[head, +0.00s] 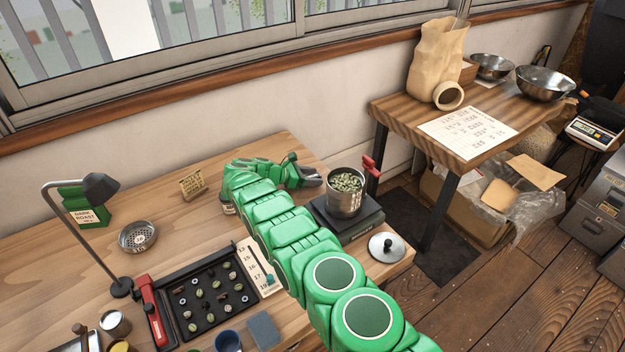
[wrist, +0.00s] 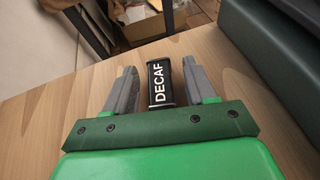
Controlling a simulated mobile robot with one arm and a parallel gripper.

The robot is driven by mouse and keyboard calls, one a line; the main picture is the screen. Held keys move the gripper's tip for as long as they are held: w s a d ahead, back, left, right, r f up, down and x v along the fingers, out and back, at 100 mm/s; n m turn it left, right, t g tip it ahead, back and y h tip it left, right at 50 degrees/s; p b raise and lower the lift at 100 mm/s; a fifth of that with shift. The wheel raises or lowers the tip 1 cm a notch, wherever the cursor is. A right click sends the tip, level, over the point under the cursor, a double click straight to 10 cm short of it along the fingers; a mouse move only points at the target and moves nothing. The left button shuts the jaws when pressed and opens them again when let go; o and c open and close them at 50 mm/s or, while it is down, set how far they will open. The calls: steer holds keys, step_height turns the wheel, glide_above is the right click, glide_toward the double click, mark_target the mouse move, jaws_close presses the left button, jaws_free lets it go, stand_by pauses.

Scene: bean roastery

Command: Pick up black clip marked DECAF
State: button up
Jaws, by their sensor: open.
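The black clip marked DECAF (wrist: 159,82) shows in the wrist view, with white letters on its black face. It lies on the wooden table between the two grey fingers of my gripper (wrist: 157,88). The fingers are open, with a gap on the left side and a narrower gap on the right. In the head view my gripper (head: 311,177) is at the far side of the table, left of the metal pot. I cannot make out the clip's lettering in the head view.
A metal pot of green beans (head: 345,200) with a red handle stands on a dark scale (head: 350,222) close to the right of my gripper. A small wooden sign (head: 192,185) stands to the left. A lid (head: 387,247) lies near the table's right edge.

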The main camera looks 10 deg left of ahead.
steer(key=shift+w+d+f, duration=0.2)
steer(key=shift+w+d, duration=0.1)
steer(key=shift+d, duration=0.15)
steer(key=c, duration=1)
steer(key=shift+r, duration=0.2)
